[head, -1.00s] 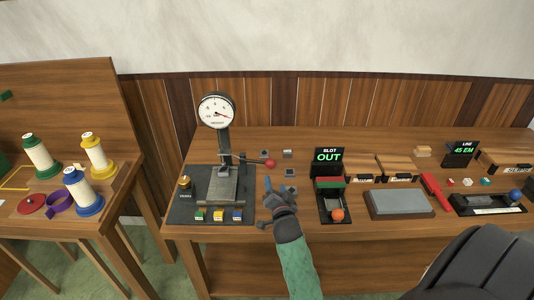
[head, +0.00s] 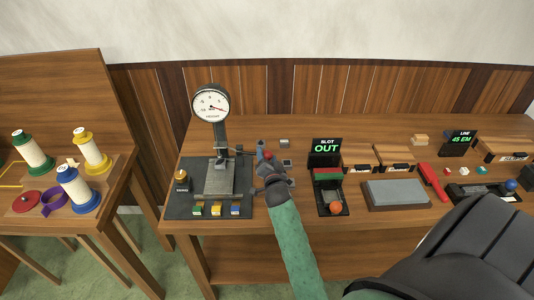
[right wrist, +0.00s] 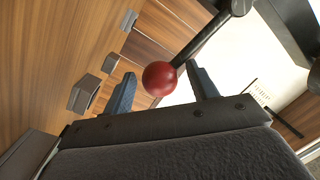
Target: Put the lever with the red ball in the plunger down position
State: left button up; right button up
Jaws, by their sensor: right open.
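The red ball (head: 267,155) sits on the end of a dark lever rod that reaches out to the right of the dial-gauge stand (head: 220,140). In the right wrist view the ball (right wrist: 159,78) and its rod (right wrist: 205,38) show between my two blue fingertips, nearer the left one. My right gripper (head: 265,157) is open around or just short of the ball; whether it touches is not clear. It also shows in the right wrist view (right wrist: 162,88). The lever rod stands about level in the head view. My left gripper is not in view.
Blue, green and yellow blocks (head: 215,210) lie at the front of the stand's dark base. A brass-topped knob (head: 181,180) stands at its left. Small grey blocks (head: 284,143) lie near the ball. The OUT slot unit (head: 327,175) is right of my arm.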

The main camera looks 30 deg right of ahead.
jog(key=shift+w+d, duration=0.2)
jog(key=shift+w, duration=0.2)
jog(key=c, duration=1.3)
jog(key=shift+o, duration=0.2)
jog(key=shift+f, duration=0.1)
jog(key=shift+w, duration=0.1)
